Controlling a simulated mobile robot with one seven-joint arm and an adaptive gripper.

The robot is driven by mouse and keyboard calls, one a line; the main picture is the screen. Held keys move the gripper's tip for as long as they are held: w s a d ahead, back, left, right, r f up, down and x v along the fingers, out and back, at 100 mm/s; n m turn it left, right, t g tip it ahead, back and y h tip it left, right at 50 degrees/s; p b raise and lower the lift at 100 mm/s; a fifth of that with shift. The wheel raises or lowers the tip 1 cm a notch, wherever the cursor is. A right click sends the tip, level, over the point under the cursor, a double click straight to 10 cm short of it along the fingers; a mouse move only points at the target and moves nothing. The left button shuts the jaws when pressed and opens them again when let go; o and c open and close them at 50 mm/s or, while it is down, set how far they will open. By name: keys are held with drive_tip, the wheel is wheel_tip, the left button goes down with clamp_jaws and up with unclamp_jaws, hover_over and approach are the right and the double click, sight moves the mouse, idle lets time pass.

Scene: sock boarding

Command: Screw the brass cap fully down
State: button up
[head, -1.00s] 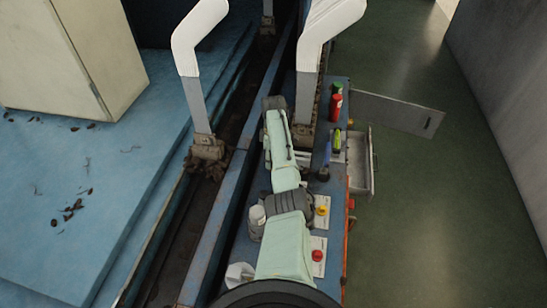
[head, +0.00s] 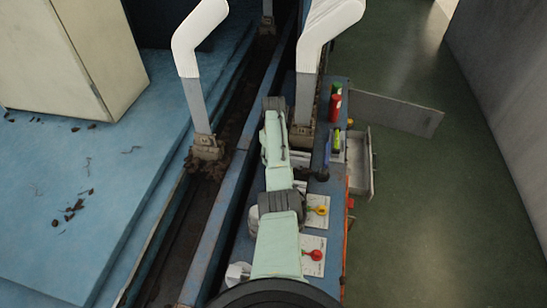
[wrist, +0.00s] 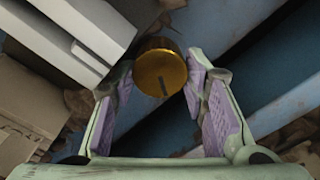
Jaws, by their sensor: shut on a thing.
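In the wrist view the round brass cap (wrist: 158,66) sits between the two fingertips of my gripper (wrist: 161,74). A short dark mark shows on its face near the lower edge. The purple-padded fingers stand on either side, and their tips close on its sides. What lies beneath the cap is hidden, so I cannot tell how far down it sits. In the head view my arm reaches to the foot of the right white leg form (head: 322,45); the cap and fingers cannot be made out there.
A pale grey block (wrist: 75,38) stands close on the left in the wrist view. In the head view another leg form (head: 197,42) stands left. Right of my arm are red and green bottles (head: 335,103), cards with yellow and red items, and an open drawer (head: 362,165).

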drive_tip(key=shift+m, duration=0.5)
drive_tip(key=o, duration=1.2)
drive_tip(key=shift+c, duration=0.2)
drive_tip(key=shift+r, duration=0.1)
drive_tip(key=shift+w+r, duration=0.1)
drive_tip(key=shift+r, duration=0.15)
wheel_tip(320, 180, up, 6)
drive_tip(key=shift+a+r, duration=0.1)
drive_tip(key=shift+r, duration=0.6)
